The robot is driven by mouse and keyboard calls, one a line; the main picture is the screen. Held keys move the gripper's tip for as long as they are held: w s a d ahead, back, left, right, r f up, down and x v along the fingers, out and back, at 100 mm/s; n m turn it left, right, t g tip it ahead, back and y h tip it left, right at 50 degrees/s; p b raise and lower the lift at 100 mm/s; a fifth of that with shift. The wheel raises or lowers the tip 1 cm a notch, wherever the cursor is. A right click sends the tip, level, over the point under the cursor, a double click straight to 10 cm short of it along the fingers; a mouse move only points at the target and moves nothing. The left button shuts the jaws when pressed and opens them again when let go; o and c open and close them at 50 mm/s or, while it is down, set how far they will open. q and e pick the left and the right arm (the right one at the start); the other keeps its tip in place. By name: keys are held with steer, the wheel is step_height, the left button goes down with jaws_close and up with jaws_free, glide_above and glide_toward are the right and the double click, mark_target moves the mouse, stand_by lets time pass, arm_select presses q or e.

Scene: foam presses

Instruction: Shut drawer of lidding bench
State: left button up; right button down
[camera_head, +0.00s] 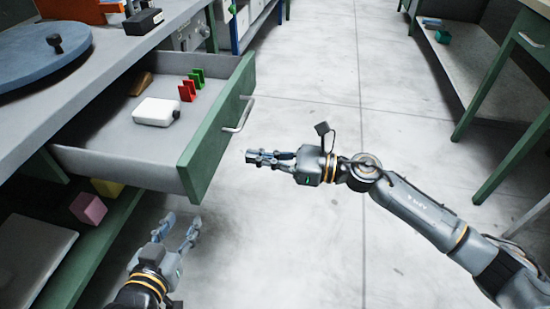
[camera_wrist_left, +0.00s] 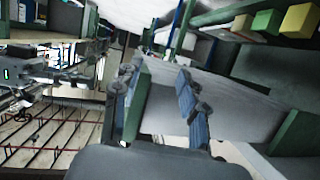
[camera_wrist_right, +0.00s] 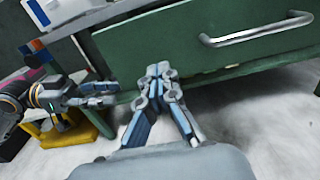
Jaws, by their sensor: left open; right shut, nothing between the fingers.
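The drawer (camera_head: 112,148) of the lidding bench stands pulled out, with a green front (camera_head: 215,128) and a silver bar handle (camera_head: 240,115). Inside lie a white box, red and green clips and a brown wedge. My right gripper (camera_head: 250,158) is shut and empty, to the right of the drawer front and below its handle. In the right wrist view its fingertips (camera_wrist_right: 160,70) appear just by the front's lower edge, with the handle (camera_wrist_right: 257,30) to the upper right; contact cannot be told. My left gripper (camera_head: 182,232) is open and empty, low in front of the drawer's near end.
The bench top (camera_head: 110,52) carries a blue round plate (camera_head: 40,55) and a black block (camera_head: 144,21). A pink cube (camera_head: 88,208) lies on the green-edged shelf below. The floor (camera_head: 320,80) to the right is clear, up to another green-legged bench (camera_head: 490,125).

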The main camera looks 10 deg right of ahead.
mark_target(212, 151)
steer(key=x, duration=0.6)
steer(key=shift+a, duration=0.15)
arm_select(q)
steer(key=shift+w+d+r+t, duration=0.1)
steer(key=shift+w+r+t, duration=0.2)
steer(key=shift+r, duration=0.15)
arm_select(e)
steer(key=shift+w+a, duration=0.25)
steer(key=shift+a, duration=0.35)
